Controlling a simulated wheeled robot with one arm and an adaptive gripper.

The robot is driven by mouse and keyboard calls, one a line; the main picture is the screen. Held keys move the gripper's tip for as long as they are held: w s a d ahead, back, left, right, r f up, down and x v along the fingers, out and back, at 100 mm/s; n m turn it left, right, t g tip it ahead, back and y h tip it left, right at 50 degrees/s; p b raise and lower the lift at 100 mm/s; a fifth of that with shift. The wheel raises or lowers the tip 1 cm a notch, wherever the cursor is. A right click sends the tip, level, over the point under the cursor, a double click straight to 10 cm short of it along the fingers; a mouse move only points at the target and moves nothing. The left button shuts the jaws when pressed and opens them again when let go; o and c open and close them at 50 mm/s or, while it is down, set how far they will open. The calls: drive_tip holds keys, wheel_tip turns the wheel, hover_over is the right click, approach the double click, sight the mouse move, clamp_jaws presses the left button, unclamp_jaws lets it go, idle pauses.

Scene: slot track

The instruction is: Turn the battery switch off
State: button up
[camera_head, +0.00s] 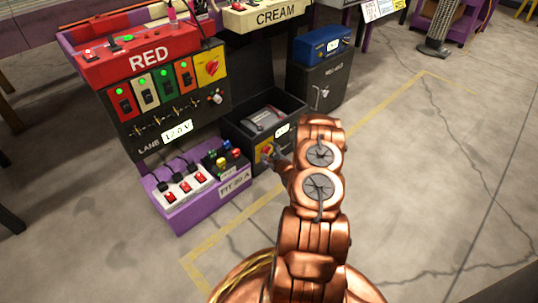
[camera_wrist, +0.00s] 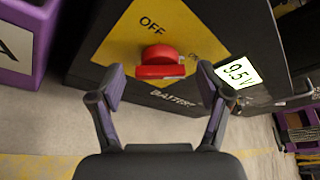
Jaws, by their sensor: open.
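The battery switch is a red knob (camera_wrist: 160,62) on a yellow plate (camera_wrist: 190,30) marked OFF, with BATTERY lettered below, on the front of a dark box (camera_wrist: 245,30). In the wrist view the knob's grip bar lies roughly level across the picture, and the OFF mark is above it. My gripper (camera_wrist: 158,84) is open, its two fingers apart to the left and right of the knob; I cannot tell whether they reach around it. In the head view my gripper (camera_head: 277,157) is close to the yellow plate (camera_head: 263,152) and partly hides it.
A small display (camera_wrist: 238,72) reading 9.5 V sits right of the knob. A purple pit box (camera_head: 205,205) with red switches stands left of the dark box. Above is the RED panel (camera_head: 150,55) with another red knob on yellow (camera_head: 209,65). Concrete floor is free at right.

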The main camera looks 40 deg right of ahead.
drive_tip(key=c, duration=1.2)
drive_tip(key=shift+o, duration=0.2)
